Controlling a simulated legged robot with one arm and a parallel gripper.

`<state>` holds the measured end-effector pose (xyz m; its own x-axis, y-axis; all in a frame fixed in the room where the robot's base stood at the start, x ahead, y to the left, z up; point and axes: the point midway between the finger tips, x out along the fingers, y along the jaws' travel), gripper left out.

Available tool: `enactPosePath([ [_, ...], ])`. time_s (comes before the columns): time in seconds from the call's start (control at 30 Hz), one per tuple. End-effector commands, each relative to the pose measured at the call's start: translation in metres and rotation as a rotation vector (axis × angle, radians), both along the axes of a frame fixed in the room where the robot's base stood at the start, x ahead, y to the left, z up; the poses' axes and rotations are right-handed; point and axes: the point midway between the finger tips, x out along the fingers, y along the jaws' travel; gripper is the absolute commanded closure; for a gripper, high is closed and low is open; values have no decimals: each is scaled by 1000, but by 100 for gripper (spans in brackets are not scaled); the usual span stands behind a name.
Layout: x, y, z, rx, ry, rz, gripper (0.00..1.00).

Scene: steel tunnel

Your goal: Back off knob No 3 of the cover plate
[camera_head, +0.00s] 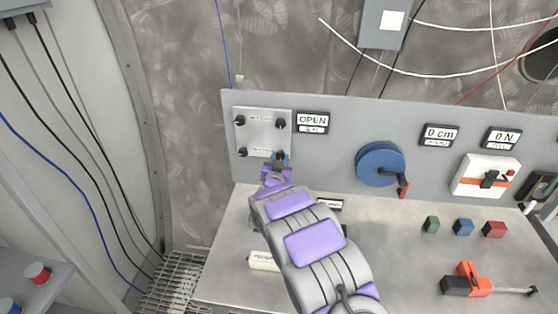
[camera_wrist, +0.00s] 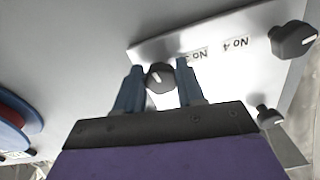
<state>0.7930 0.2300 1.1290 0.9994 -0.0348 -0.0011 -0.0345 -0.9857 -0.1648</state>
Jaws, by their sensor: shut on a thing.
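The light cover plate (camera_head: 262,138) is on the upright panel at left, with a dark knob near each corner. My gripper (camera_head: 279,161) is at its lower right knob (camera_head: 280,154). In the wrist view my gripper (camera_wrist: 160,66) has its two blue fingers on either side of a dark knob (camera_wrist: 159,77) with a white pointer mark, and is shut on it. The label beside it is partly hidden by a finger, so its number is not clear. The label No 4 (camera_wrist: 235,44) appears upside down beside another knob (camera_wrist: 293,41); a third knob (camera_wrist: 269,117) shows at lower right.
A blue wheel (camera_head: 380,163) with a red handle is farther right. A white cylinder (camera_head: 263,261) lies on the bench beside my arm. Coloured blocks (camera_head: 463,227) and an orange-black tool (camera_head: 470,281) are at right.

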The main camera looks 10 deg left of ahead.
Motion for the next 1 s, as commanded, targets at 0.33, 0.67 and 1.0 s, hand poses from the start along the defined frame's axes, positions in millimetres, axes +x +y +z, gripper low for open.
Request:
enactPosePath([
  [0.33, 0, 2, 0, 22, -1, 2, 92],
  [0.67, 0, 2, 1, 160, -7, 2, 92],
  [1.0, 0, 2, 1, 158, -7, 2, 46],
])
